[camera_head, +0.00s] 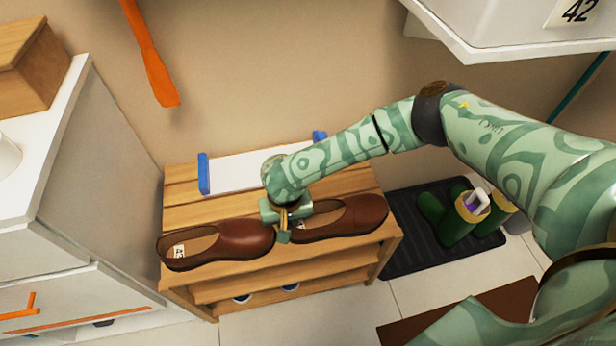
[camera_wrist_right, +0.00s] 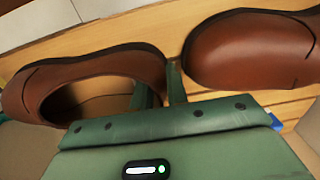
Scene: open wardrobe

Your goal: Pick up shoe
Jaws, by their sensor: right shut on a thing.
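Two brown leather shoes lie on the top of a wooden rack in the head view. The left shoe (camera_head: 240,240) has its toe toward my gripper and a size label inside. The right shoe (camera_head: 358,218) has its heel toward my gripper. My right gripper (camera_head: 284,232) is between them, shut on the heel edge of the right shoe. In the right wrist view, the fingers (camera_wrist_right: 162,92) straddle the heel wall of that shoe (camera_wrist_right: 85,72), and the other shoe's toe (camera_wrist_right: 250,50) is close by. The right shoe appears to rest on the rack. My left gripper is out of view.
The wooden rack (camera_head: 180,193) holds a white tray with blue ends (camera_head: 250,168) behind the shoes. Green boots (camera_head: 438,215) stand on a dark mat (camera_head: 402,248) to the right. A white cabinet (camera_head: 75,170) is at left, and an orange shoehorn-like object (camera_head: 150,55) hangs above.

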